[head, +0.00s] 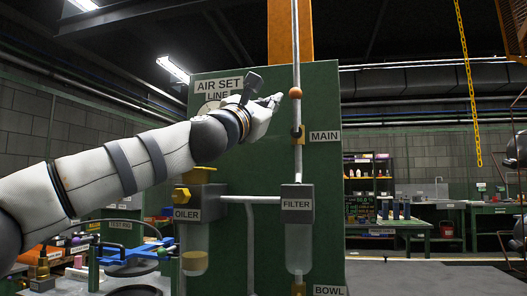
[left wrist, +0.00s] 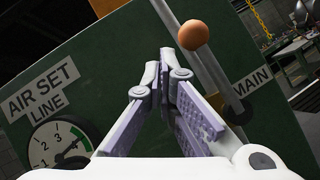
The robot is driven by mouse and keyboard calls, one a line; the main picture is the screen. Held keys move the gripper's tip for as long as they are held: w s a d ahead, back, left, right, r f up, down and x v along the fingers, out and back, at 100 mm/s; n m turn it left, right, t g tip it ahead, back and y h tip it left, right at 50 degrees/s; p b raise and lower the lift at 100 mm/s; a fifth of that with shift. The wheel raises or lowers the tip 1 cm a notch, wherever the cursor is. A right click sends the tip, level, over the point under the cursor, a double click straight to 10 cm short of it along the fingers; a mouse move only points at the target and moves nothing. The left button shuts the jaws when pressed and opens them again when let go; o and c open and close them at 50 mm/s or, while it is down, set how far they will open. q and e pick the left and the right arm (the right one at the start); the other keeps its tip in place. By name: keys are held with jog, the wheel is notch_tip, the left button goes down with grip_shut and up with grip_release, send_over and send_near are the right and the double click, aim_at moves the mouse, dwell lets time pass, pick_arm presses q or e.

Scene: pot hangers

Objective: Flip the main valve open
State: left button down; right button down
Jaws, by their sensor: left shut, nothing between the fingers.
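The main valve (head: 298,133) sits on a vertical pipe beside the MAIN label (head: 325,136) on a green panel. An orange ball knob (head: 295,93) is above it, in front of the pipe; it also shows in the left wrist view (left wrist: 193,32). A thin lever appears to run from the knob down to the valve. My left gripper (head: 277,99) is shut and empty, just left of the knob. In the left wrist view its fingertips (left wrist: 165,52) meet below and left of the knob, with a small apparent gap. My right gripper is not visible.
The green panel (head: 262,165) also bears an oiler (head: 194,203), a filter (head: 297,204) and an AIR SET LINE label (head: 218,88). A pressure gauge (left wrist: 58,143) shows in the left wrist view. A yellow chain (head: 468,80) hangs at right. Benches stand behind.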

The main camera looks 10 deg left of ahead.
pick_arm(q)
jog(key=shift+d+r, duration=0.35)
jog(key=shift+d, duration=0.2)
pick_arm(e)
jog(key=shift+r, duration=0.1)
pick_arm(q)
jog(key=shift+d, duration=0.1)
dwell(0.3)
